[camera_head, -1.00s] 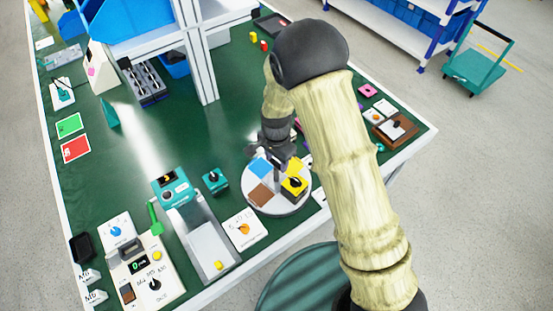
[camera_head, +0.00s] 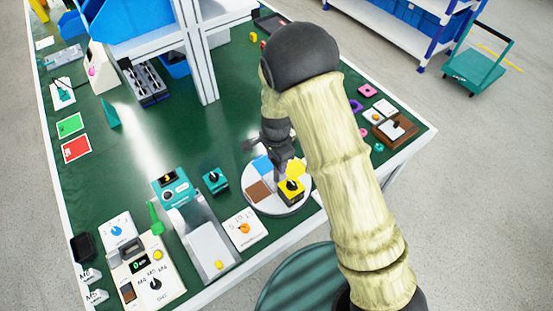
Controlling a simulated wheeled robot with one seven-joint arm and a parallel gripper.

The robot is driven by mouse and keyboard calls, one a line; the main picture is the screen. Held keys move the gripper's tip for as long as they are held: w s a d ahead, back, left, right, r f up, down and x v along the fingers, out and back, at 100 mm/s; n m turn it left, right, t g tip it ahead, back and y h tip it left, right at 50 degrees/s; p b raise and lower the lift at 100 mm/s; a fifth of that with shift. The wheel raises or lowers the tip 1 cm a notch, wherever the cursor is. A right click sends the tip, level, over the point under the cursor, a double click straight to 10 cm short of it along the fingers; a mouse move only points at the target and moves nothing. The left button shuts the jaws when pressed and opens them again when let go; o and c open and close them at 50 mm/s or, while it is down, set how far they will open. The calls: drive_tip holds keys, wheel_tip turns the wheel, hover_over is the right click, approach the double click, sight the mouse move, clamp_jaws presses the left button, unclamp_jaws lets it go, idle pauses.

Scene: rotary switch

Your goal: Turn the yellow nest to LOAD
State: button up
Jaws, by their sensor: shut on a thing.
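A round white turntable (camera_head: 262,208) lies on the green bench near its front edge. It carries flat coloured nests: a blue one (camera_head: 261,165), a brown one (camera_head: 258,190) and a yellow patch (camera_head: 297,168) at the right rear. A yellow block (camera_head: 291,193) with a black top sits on the disc's right front. My gripper (camera_head: 279,176) points down at the disc's middle, between these nests. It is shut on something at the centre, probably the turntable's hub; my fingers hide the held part. I cannot make out a LOAD mark.
A teal block with a black knob (camera_head: 214,180) and a white dial plate (camera_head: 244,229) stand close left of the turntable. A grey chute (camera_head: 208,243) lies further left. A shelf post (camera_head: 205,75) rises behind. Small plates and a brown box (camera_head: 395,129) lie right of my arm.

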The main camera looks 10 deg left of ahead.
drive_tip(key=o, duration=1.4)
drive_tip(key=shift+r, duration=0.15)
wheel_tip(320, 180, up, 17)
drive_tip(key=shift+r+b, duration=0.1)
drive_tip(key=shift+b, duration=0.8)
drive_tip(key=s+d+n+t, duration=0.1)
drive_tip(key=s+d+n, duration=0.2)
drive_tip(key=d, duration=0.5)
drive_tip(key=s+d+n, duration=0.3)
drive_tip(key=s+d, duration=0.1)
drive_tip(key=d, duration=0.4)
drive_tip(key=s+d+n+t, duration=0.1)
drive_tip(key=s+d+n, duration=0.2)
drive_tip(key=d, duration=0.5)
drive_tip(key=shift+s+d+f+t, duration=0.1)
drive_tip(key=shift+s+f+t, duration=0.2)
drive_tip(key=shift+s, duration=0.2)
